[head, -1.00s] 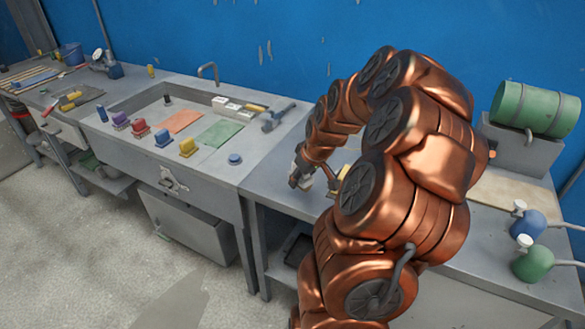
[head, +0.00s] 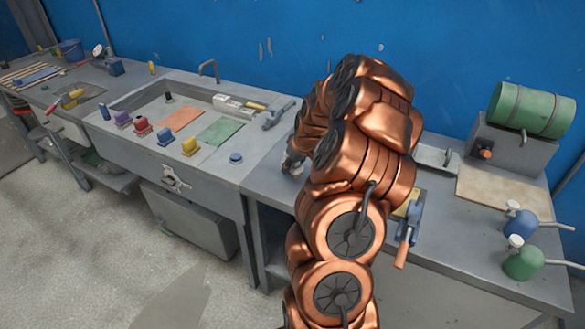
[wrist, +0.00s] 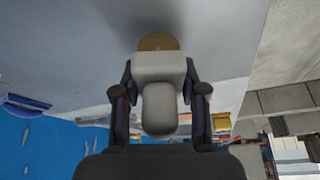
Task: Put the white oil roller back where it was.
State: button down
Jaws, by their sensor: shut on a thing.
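My gripper (wrist: 160,92) is shut on a pale, off-white piece with a rounded lower part and a brown end, which I take to be the white oil roller (wrist: 158,68). The fingers press it from both sides in the wrist view. In the head view my gripper (head: 291,164) shows only partly at the left of my arm, over the bench just right of the sink unit. The held roller cannot be made out there. A shallow grey tray (head: 437,158) lies on the bench right of my arm. My arm hides the bench middle.
A blue tool with an orange handle (head: 409,236) lies at the bench's front edge. A green drum (head: 531,109) sits on a grey stand at the back right. Blue (head: 522,223) and green (head: 523,262) bottles stand at the right.

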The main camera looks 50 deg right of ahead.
jog(key=shift+f, duration=0.85)
jog(key=shift+f, duration=0.25)
jog(key=c, duration=0.6)
grip_release()
jog(key=shift+r, duration=0.1)
jog(key=shift+c, duration=0.2)
jog(key=shift+r, duration=0.1)
